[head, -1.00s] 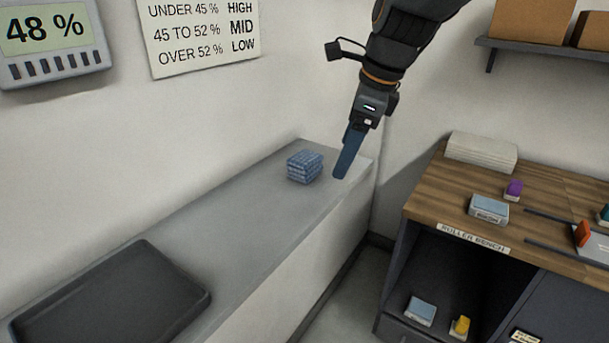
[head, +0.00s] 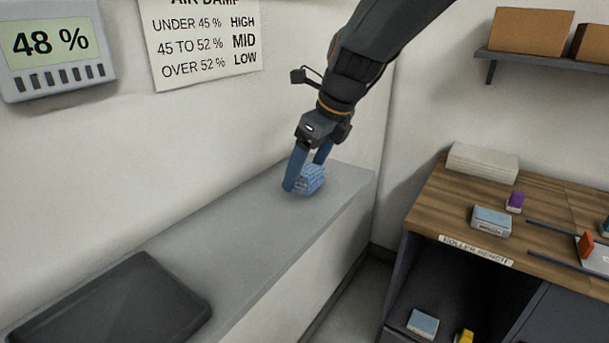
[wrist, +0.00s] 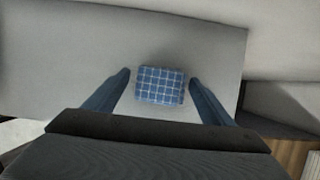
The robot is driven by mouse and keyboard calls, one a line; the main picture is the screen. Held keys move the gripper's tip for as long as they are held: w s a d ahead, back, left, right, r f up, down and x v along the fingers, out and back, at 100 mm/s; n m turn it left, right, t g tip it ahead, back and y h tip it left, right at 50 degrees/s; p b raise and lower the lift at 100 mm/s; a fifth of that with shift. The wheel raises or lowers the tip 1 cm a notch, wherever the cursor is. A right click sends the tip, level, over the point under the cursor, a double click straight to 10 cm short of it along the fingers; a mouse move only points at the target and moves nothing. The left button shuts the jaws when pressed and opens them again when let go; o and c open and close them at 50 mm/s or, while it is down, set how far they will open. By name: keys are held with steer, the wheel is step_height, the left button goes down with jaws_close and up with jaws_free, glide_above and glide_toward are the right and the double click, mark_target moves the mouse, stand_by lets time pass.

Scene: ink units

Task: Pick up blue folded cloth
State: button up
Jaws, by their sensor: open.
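The blue folded cloth (head: 312,179) lies on the grey counter near its far right end. It has a light checked pattern, clear in the wrist view (wrist: 161,85). My gripper (head: 306,178) is at the cloth with its jaws open. In the wrist view the two blue fingers (wrist: 160,92) stand on either side of the cloth, with a gap to it on each side. In the head view the near finger hides part of the cloth.
The grey counter (head: 245,225) is otherwise clear between the cloth and a dark tray (head: 110,310) at lower left. The wall stands close behind the cloth. A wooden-topped bench (head: 455,220) with several small items is at right, across a gap.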

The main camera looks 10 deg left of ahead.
mark_target(306, 167)
steer(key=shift+a+f, duration=0.1)
steer(key=shift+f, duration=0.1)
steer(key=c, duration=1.2)
steer(key=shift+o, duration=0.2)
step_height(306, 167, up, 10)
steer(key=shift+b, duration=0.7)
